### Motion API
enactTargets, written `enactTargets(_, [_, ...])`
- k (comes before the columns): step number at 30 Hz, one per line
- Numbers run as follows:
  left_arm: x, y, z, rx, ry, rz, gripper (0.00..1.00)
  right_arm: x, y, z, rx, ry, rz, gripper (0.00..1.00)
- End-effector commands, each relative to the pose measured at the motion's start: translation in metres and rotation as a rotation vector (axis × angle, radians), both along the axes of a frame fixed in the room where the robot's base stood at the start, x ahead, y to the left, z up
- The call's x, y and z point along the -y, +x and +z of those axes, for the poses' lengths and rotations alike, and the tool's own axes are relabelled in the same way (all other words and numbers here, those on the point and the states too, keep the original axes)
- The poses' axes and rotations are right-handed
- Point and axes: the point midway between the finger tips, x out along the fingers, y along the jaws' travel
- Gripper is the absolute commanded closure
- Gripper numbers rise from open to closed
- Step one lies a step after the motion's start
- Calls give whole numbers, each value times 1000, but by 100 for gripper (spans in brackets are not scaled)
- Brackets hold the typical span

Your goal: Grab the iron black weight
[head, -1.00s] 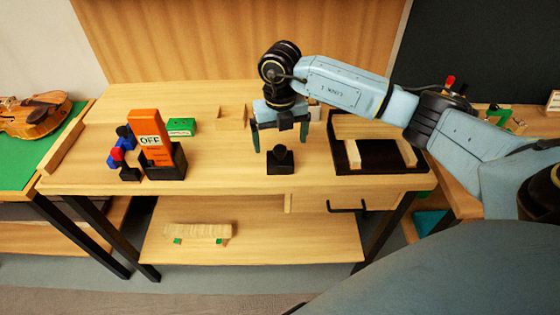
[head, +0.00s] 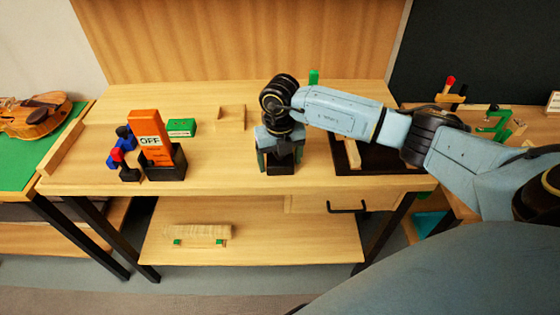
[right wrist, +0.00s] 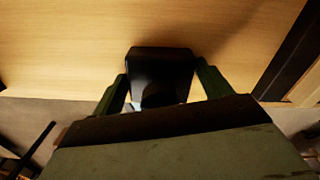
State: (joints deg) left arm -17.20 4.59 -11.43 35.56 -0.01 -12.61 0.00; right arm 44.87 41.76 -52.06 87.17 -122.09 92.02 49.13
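The iron black weight (head: 281,169) stands upright on the wooden bench top, near the front edge and right of centre. It has a square block base and a narrower knob on top, which the gripper mostly hides in the head view. My right gripper (head: 278,158) is lowered over it from above, with one green finger on each side. In the right wrist view, the weight (right wrist: 160,65) sits between the spread fingertips of my right gripper (right wrist: 163,82); the fingers look apart from its knob. My left gripper is not in view.
A black tray (head: 390,164) lies just right of the weight, partly under my right arm. A wooden block (head: 231,118) lies behind.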

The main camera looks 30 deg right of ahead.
Motion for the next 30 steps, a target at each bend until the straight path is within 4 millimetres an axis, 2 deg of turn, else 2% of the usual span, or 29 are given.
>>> enactTargets(1, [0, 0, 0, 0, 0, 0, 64, 0, 0, 0, 0, 0, 0, 30])
enactTargets(15, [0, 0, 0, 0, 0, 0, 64, 0, 0, 0, 0, 0, 0, 91])
enactTargets(17, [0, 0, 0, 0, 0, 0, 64, 0, 2, 3, 6, 2, 0, 93])
enactTargets(18, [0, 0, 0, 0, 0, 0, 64, 0, 2, 3, 6, 2, 0, 100])
enactTargets(25, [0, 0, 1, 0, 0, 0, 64, 0, 2, 8, 7, 1, 0, 100])
enactTargets(30, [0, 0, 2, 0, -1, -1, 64, 0, 2, 30, 9, 0, 1, 100])
